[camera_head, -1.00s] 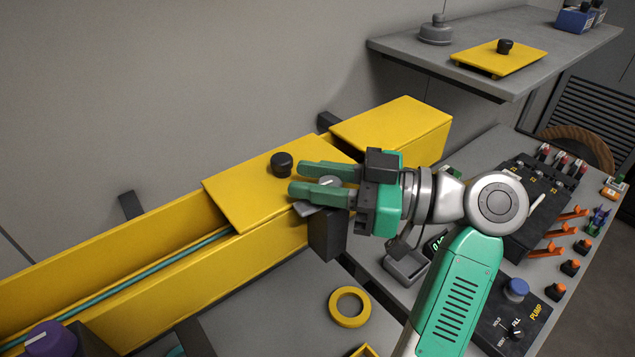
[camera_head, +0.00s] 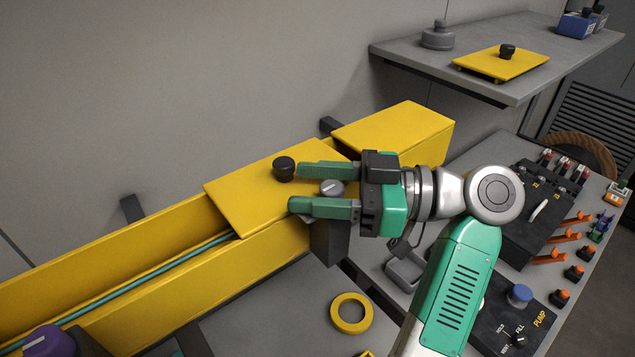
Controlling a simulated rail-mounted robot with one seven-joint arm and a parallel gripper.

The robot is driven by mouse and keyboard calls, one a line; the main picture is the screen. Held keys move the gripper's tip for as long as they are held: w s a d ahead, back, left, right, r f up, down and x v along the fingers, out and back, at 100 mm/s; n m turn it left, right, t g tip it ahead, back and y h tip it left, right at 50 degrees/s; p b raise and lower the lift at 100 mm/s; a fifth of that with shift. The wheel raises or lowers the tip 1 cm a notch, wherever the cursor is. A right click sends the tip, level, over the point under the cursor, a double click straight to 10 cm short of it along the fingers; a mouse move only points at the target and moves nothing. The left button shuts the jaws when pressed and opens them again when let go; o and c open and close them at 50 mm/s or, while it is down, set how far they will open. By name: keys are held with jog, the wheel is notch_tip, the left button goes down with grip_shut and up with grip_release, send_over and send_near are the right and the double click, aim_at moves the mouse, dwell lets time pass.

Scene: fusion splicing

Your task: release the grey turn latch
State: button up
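The grey turn latch (camera_head: 331,188) has a round knob with a pale mark line. It sits at the front edge of the yellow cover plate (camera_head: 265,190) on the long yellow trough, above a dark bracket (camera_head: 329,243). My gripper (camera_head: 311,189) is open, with its two green fingers pointing left. The latch knob shows between the fingers, with a gap to each in this view. I cannot tell whether the fingers are at the knob's height. A black knob (camera_head: 284,169) stands on the cover, close to the tip of the far finger.
A teal cable (camera_head: 150,279) runs along the yellow trough (camera_head: 120,301). A yellow ring (camera_head: 351,313) lies on the grey bench. A pump panel (camera_head: 515,318) and several orange levers (camera_head: 570,234) are at right. A grey shelf (camera_head: 440,65) holds another yellow plate (camera_head: 500,63).

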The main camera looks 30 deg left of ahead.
aim_at(340, 187)
jog(key=v, duration=0.8)
jog(key=shift+r, duration=0.1)
